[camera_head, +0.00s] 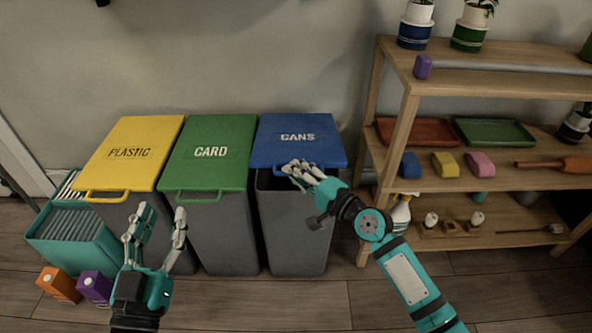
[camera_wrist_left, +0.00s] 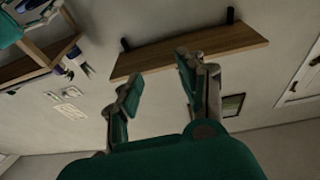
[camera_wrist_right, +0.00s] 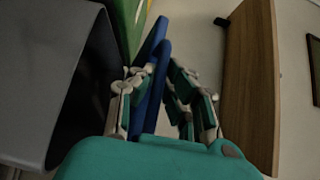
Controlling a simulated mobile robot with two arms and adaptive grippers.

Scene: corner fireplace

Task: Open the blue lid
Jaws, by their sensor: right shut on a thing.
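The blue lid (camera_head: 297,135) marked CANS tops the right-hand grey bin (camera_head: 292,235). Its front edge stands a little above the rim, with a dark gap below it. My right gripper (camera_head: 302,172) is shut on the lid's front handle, which its fingers mostly hide. In the right wrist view the blue lid (camera_wrist_right: 153,80) runs between the fingers, and the grey bin (camera_wrist_right: 65,70) with its dark inside is at the left. My left gripper (camera_head: 160,212) is open and empty in front of the yellow and green bins; its wrist view shows nothing between the fingers.
Left of the blue lid are the closed green CARD lid (camera_head: 212,150) and yellow PLASTIC lid (camera_head: 130,150). A wooden shelf (camera_head: 400,125) stands close at the right. A teal crate (camera_head: 85,255) and two small cartons, orange (camera_head: 58,284) and purple (camera_head: 94,288), are at lower left.

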